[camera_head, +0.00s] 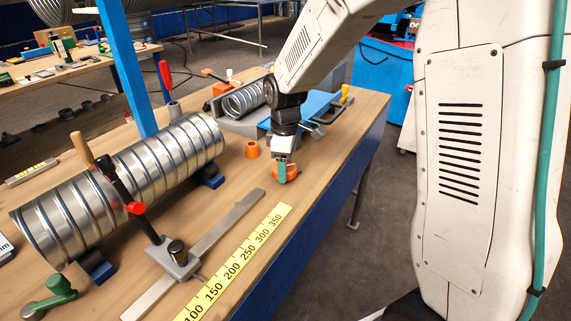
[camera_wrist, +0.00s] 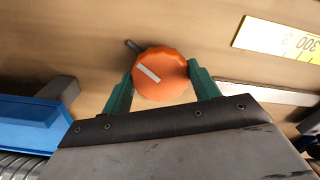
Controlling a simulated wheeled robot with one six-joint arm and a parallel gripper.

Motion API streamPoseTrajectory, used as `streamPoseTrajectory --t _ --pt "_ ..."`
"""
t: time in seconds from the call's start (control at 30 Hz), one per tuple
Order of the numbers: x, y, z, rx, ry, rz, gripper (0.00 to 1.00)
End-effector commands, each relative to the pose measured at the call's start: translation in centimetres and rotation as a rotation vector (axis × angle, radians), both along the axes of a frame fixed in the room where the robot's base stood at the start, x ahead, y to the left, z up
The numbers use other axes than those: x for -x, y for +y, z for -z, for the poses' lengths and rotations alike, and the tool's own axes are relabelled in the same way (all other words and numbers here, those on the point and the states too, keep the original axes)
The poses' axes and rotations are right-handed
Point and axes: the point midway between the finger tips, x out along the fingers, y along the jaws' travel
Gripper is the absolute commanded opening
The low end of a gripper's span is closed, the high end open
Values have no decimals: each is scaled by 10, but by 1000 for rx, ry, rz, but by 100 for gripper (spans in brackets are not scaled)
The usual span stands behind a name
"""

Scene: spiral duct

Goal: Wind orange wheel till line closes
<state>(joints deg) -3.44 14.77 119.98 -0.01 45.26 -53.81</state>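The orange wheel (camera_wrist: 168,60) has a scalloped rim and a short white line (camera_wrist: 148,73) on its face, slanting from upper left to lower right. A dark rod (camera_wrist: 133,46) sticks out at its upper left. My gripper (camera_wrist: 161,84) has its teal fingers on opposite sides of the wheel, seemingly touching the rim on both sides. In the head view the wheel (camera_head: 291,173) sits low at the table's right part, partly hidden by my gripper (camera_head: 281,169), which points down at it. The wheel's underside and what it drives are hidden.
A large ribbed spiral duct (camera_head: 150,165) lies on the wooden table, left of a metal rail (camera_head: 228,223) and a yellow scale (camera_head: 240,258). A small orange ring (camera_head: 251,149) stands near my gripper. A shorter duct (camera_head: 244,98) lies behind. A blue post (camera_head: 126,70) rises at left.

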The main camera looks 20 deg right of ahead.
Motion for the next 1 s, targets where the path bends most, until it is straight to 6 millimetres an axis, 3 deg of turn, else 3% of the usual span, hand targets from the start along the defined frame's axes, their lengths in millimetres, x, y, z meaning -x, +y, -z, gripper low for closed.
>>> streamPoseTrajectory --t 0.47,1.0 --pt "0 0 -1 0 0 139 38" --pt "0 1 -1 -1 -2 631 38"
